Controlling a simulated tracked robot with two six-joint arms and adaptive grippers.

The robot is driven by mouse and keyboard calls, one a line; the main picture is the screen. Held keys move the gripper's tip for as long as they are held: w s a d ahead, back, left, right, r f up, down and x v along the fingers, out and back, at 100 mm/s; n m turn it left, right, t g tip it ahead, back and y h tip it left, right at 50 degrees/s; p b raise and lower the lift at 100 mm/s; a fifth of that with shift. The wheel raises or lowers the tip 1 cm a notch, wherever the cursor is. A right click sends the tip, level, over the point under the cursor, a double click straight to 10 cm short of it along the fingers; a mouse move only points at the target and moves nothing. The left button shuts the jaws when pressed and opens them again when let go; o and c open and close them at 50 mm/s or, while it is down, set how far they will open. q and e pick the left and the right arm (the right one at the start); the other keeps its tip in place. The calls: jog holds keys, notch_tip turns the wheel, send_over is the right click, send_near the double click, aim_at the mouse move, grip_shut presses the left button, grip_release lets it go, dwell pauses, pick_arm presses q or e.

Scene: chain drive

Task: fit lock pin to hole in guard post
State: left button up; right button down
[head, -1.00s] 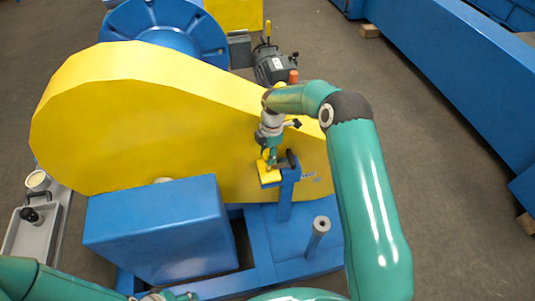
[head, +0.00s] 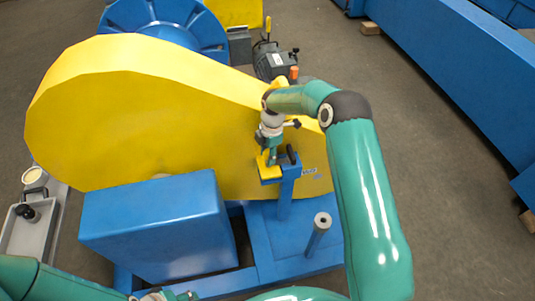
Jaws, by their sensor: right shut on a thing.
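My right gripper (head: 271,157) points down at the top of the blue guard post (head: 285,196), in front of the yellow guard. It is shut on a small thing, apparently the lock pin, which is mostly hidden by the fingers. A yellow piece (head: 268,172) lies at the post top under the fingertips. A short dark piece (head: 291,154) stands at the post top just right of the fingers; I cannot tell whether it is part of the pin. The hole is not visible. My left gripper (head: 168,297) is only partly in view at the bottom edge.
The large yellow guard (head: 150,110) fills the left and middle. A blue box (head: 160,225) stands in front of it. A grey tray (head: 35,225) is at the left.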

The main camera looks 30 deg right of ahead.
jog(key=shift+f+b, duration=0.9)
jog(key=shift+f, duration=0.3)
jog(key=c, duration=0.6)
grip_release()
jog(key=shift+r, duration=0.1)
jog(key=shift+r, duration=0.1)
jog(key=r, duration=0.8)
jog(key=d+r, duration=0.1)
jog(key=r, duration=0.3)
jog(key=shift+w, duration=0.1)
